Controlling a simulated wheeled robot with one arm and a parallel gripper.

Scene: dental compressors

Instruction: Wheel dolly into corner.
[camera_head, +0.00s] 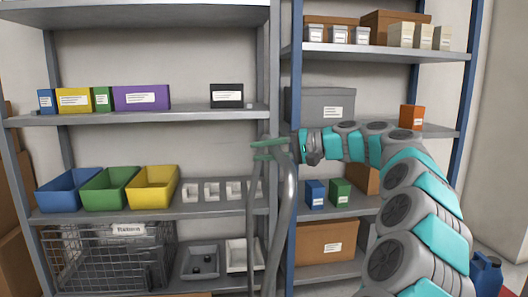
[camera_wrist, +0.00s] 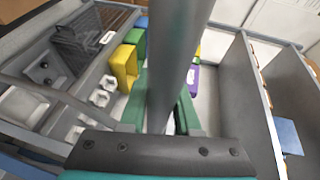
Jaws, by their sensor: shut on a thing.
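The dolly shows only as its grey tubular handle (camera_head: 284,205), which rises from the bottom edge in the middle of the head view, in front of the shelves. The dolly's base and wheels are out of view. My gripper (camera_head: 269,149) reaches in from the right, its green fingers at the top of the handle. In the wrist view, the handle tube (camera_wrist: 176,60) runs between the green fingers of my gripper (camera_wrist: 162,108), which is shut on it. No corner of the room is clearly visible.
A left shelf unit (camera_head: 150,116) holds coloured bins, white trays and a wire basket (camera_head: 105,255). A right unit with blue posts (camera_head: 466,80) holds boxes. A blue canister (camera_head: 486,275) stands low at the right, near a pale wall (camera_head: 505,150). The floor is mostly hidden.

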